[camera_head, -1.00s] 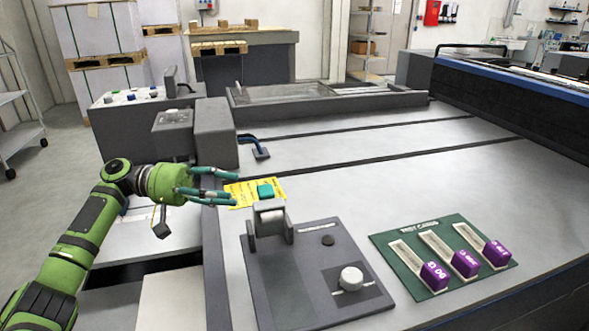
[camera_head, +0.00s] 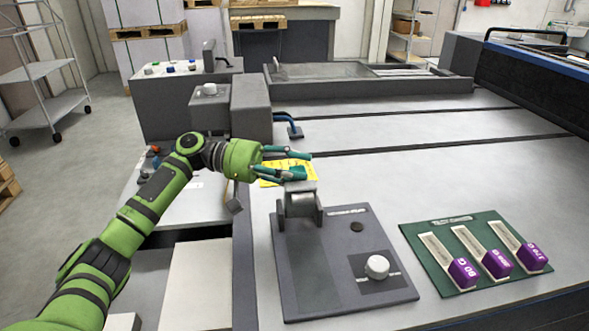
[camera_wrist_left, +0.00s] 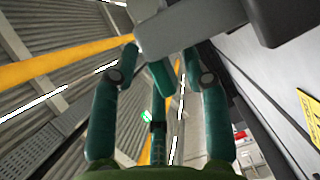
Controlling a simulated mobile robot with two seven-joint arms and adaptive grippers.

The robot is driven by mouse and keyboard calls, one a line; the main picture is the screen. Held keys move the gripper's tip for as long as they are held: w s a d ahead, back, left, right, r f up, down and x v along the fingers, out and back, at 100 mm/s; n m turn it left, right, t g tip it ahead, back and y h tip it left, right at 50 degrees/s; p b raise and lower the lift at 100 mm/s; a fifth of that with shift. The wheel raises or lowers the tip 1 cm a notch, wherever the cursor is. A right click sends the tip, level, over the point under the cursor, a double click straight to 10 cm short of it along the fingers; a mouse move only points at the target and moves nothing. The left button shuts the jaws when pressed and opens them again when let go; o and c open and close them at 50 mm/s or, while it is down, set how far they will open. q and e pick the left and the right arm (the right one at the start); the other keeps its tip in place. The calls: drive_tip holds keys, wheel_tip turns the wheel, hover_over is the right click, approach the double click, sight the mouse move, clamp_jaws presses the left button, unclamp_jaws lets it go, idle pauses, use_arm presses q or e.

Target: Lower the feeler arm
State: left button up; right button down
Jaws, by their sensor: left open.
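The feeler arm (camera_head: 299,189) is a grey piece between two uprights on a dark grey base plate (camera_head: 330,290). It looks raised, with a teal pad (camera_head: 297,172) at its top, partly hidden by my fingers. My left gripper (camera_head: 300,165) is open, its green-teal fingers pointing right, around or just in front of the teal pad; I cannot tell whether they touch it. In the left wrist view the spread fingers (camera_wrist_left: 160,65) reach up toward a grey block (camera_wrist_left: 190,25), perhaps part of the feeler arm. My right gripper is not in view.
A white knob (camera_head: 377,266) and a small dark button (camera_head: 357,227) are on the base plate. A yellow note (camera_head: 272,181) lies behind it. A green board (camera_head: 418,243) with purple-ended test cards is at right. A grey machine block (camera_head: 251,108) stands behind my gripper.

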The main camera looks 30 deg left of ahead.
use_arm(q)
clamp_jaws()
